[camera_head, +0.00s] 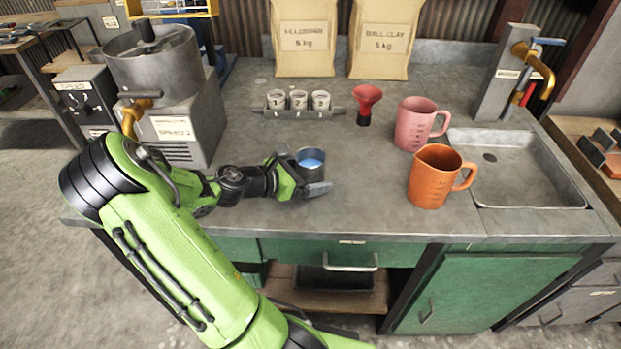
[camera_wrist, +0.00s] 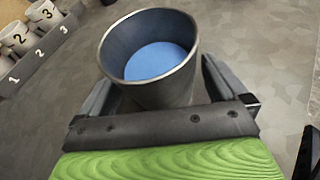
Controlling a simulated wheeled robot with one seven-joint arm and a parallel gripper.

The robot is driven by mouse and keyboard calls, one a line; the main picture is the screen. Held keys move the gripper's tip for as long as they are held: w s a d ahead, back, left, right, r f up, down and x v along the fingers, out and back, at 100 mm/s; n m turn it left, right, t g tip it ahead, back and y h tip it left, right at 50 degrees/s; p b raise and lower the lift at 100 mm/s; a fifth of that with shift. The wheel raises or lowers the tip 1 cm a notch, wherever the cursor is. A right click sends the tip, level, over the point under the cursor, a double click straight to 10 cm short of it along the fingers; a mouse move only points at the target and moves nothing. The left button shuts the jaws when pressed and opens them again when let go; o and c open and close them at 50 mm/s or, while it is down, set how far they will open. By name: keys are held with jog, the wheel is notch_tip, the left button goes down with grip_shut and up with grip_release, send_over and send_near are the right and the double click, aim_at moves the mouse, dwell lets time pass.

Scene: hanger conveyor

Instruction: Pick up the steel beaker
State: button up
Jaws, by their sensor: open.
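The steel beaker (camera_head: 311,168) stands upright on the grey counter and holds a blue content. In the wrist view the beaker (camera_wrist: 150,58) sits between the two fingers of my gripper (camera_wrist: 160,88), one finger on each side. My gripper (camera_head: 305,181) is open around the beaker, low near the counter. The lower part of the beaker is partly hidden by the gripper. Whether the fingers touch its wall cannot be told.
A rack with numbered cups (camera_head: 300,112) and a red funnel (camera_head: 367,104) stand behind the beaker. A pink jug (camera_head: 417,124) and an orange jug (camera_head: 434,177) stand to the right, beside the sink (camera_head: 520,191). A mixing machine (camera_head: 165,95) stands at the left.

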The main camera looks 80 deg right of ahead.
jog(key=shift+c, duration=0.5)
jog(key=shift+d, duration=0.1)
jog(key=c, duration=1.1)
